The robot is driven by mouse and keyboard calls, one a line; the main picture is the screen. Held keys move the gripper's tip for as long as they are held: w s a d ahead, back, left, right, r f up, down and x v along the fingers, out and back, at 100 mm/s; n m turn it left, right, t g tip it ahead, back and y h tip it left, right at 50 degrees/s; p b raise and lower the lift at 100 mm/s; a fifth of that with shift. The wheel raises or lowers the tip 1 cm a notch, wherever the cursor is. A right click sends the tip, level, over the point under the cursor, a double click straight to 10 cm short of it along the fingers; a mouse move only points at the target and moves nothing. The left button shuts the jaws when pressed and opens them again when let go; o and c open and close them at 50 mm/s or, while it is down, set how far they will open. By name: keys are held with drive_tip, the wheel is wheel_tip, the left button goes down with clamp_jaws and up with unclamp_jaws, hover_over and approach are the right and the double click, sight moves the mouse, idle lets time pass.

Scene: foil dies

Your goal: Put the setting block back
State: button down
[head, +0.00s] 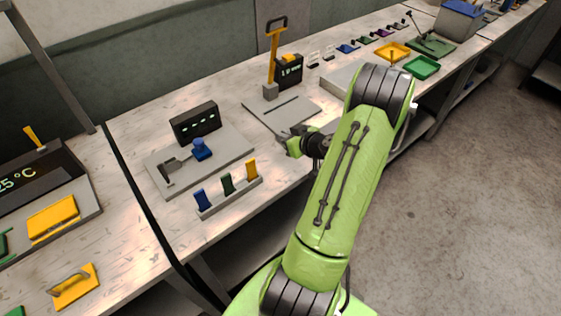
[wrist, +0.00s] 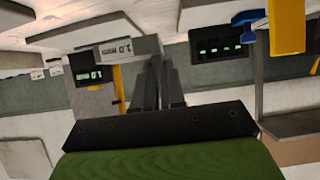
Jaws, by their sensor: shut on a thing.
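My gripper (wrist: 160,72) is shut on a grey block with a dark "1.0" label, the setting block (wrist: 132,47), which sticks out sideways from the fingertips in the wrist view. In the head view my gripper (head: 282,135) hangs between the lever press and the dial fixture, and the block is hard to tell from the fingers. A small grey rack (head: 228,198) at the front edge of the bench holds a blue block (head: 202,200), a dark green block (head: 227,184) and a yellow block (head: 251,170), all upright. No empty place in the rack is clearly visible.
A plate with a blue knob (head: 201,149) and a dark display (head: 195,122) stands behind the rack. The press with a yellow lever (head: 274,50) and a "1.0" display (head: 289,72) is further back. Yellow and green trays (head: 422,67) lie beyond my arm.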

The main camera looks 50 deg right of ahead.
wheel_tip(320, 180, down, 7)
drive_tip(key=shift+r, duration=0.1)
drive_tip(key=shift+w+d+f, duration=0.1)
drive_tip(key=shift+d+f, duration=0.1)
drive_tip(key=shift+f, duration=0.15)
drive_tip(key=shift+f+b, duration=0.15)
drive_tip(key=shift+b, duration=0.3)
drive_tip(key=c, duration=1.2)
unclamp_jaws()
